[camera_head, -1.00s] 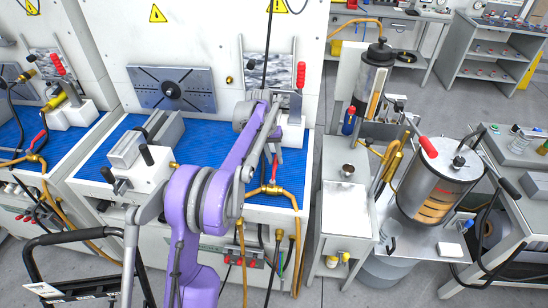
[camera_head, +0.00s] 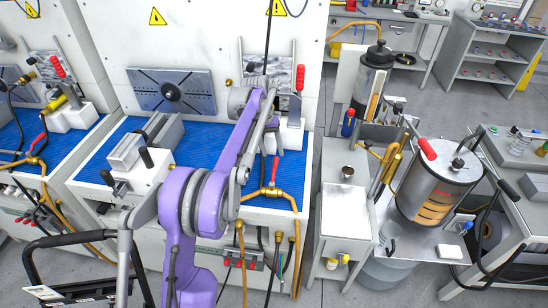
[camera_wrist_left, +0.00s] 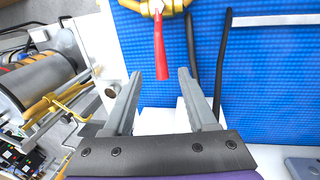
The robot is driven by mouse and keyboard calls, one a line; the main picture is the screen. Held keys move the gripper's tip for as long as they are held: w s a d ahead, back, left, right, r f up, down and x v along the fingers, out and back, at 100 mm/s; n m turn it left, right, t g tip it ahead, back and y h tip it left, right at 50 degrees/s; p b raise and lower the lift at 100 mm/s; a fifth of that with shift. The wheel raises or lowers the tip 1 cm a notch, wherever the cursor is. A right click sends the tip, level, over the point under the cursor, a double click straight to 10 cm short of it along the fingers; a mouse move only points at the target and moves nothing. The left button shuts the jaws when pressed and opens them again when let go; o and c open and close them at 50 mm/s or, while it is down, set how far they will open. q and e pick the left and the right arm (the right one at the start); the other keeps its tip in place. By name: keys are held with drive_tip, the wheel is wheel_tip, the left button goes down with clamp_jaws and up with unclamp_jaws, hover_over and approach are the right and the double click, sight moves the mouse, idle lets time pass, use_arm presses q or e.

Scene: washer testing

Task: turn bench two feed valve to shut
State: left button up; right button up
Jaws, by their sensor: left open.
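The brass feed valve (camera_head: 271,192) is at the front edge of the middle bench, with its red lever (camera_head: 275,168) pointing up in the head view. In the left wrist view the brass body (camera_wrist_left: 158,7) is at the top edge and the red lever (camera_wrist_left: 161,50) points down between my fingers. My left gripper (camera_wrist_left: 160,72) is open, its fingertips on either side of the lever's end in that picture. I cannot tell whether they are level with it in depth or touching it. In the head view my purple arm reaches over the bench and the fingers are hard to make out.
The bench's blue mat (camera_head: 100,152) carries a grey vise (camera_head: 135,155) left of my arm. A clamp with a red handle (camera_head: 300,78) stands behind. The left bench has a similar red-levered valve (camera_head: 37,158). A steel drum (camera_head: 435,180) stands right, across a cart.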

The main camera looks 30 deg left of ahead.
use_arm(q)
drive_tip(key=r, duration=0.3)
drive_tip(key=a+r, duration=0.1)
drive_tip(key=r, duration=0.1)
drive_tip(key=shift+s+r, duration=0.2)
drive_tip(key=shift+r, duration=0.15)
drive_tip(key=s+d+r+m+t+y, duration=0.1)
drive_tip(key=s+d+r+m+t, duration=0.1)
drive_tip(key=s+d, duration=1)
drive_tip(key=s+d+f+t, duration=0.1)
drive_tip(key=s+d+f, duration=0.1)
drive_tip(key=s, duration=0.4)
drive_tip(key=s+d+f+m+t, duration=0.1)
drive_tip(key=s+d+f, duration=0.1)
drive_tip(key=s+f, duration=0.2)
drive_tip(key=s+d+f+m+y, duration=0.1)
drive_tip(key=s+f, duration=0.3)
drive_tip(key=s, duration=0.4)
drive_tip(key=shift+s+d+t, duration=0.2)
drive_tip(key=shift+d+t, duration=0.2)
drive_tip(key=shift+d, duration=0.5)
drive_tip(key=shift+f, duration=0.1)
